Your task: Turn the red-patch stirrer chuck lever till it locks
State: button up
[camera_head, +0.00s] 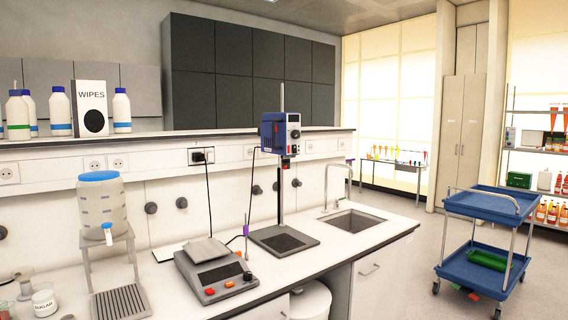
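The overhead stirrer (271,136) has a blue and dark motor head on a tall metal rod. The rod rises from a flat dark base plate (284,241) on the white bench. Below the head hangs a dark chuck part (285,164) with a small red spot. The lever is too small to make out, so its angle cannot be told. My gripper is not in view.
A sink (353,221) with a tap lies to the right. A blue trolley (487,245) stands on the floor beyond the bench end.

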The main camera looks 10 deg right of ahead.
aim_at(286, 163)
jog(key=k, duration=0.65)
jog(key=u, duration=0.5)
jog(key=i, duration=1.6)
jog(key=z, duration=0.7)
